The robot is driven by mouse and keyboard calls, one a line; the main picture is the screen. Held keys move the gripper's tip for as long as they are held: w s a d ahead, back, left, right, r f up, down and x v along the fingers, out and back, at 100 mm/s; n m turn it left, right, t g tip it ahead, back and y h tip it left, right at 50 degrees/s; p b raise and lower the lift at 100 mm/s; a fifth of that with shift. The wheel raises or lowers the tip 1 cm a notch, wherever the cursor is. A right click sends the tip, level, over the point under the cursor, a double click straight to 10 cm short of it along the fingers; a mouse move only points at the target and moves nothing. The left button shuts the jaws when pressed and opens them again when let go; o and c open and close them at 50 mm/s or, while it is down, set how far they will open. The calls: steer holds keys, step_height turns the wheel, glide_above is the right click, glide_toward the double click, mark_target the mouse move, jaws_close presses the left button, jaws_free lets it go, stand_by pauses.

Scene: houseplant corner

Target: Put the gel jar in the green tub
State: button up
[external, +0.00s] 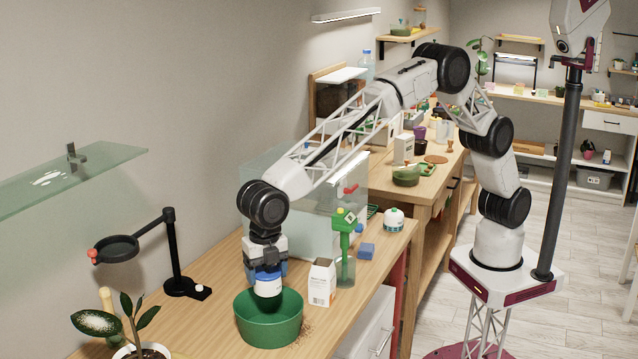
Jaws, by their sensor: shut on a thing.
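The green tub (268,328) is a round, open bowl near the front edge of the wooden bench. My gripper (267,272) points down over it, shut on a small white jar (268,289), which I take to be the gel jar. Blue shows around the jar's top, between the fingers. The jar hangs upright at the tub's mouth, its lower end about level with the rim in the picture. I cannot tell whether it touches the tub. The tub's floor is hidden.
A white carton (321,283) and a green-topped clear container (345,255) stand right of the tub. A blue block (366,251) and a white round bottle (394,220) lie beyond. A black stand (180,285) and a potted plant (140,325) are left. Crumbs lie beside the tub.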

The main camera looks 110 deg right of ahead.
steer(key=shift+w+a+n, duration=0.15)
steer(key=shift+a, duration=0.4)
steer(key=shift+w+a+n, duration=0.15)
steer(key=shift+a, duration=0.4)
glide_toward(273, 322)
steer(key=shift+w+a+f, duration=0.2)
steer(key=shift+w+a, duration=0.25)
steer(key=shift+a, duration=0.15)
steer(key=shift+w+a+f, duration=0.2)
steer(key=shift+w+a, duration=0.2)
steer(key=shift+a, duration=0.2)
steer(key=shift+f, duration=0.15)
steer(key=shift+f, duration=1.75)
steer(key=shift+f, duration=0.1)
steer(key=o, duration=1.1)
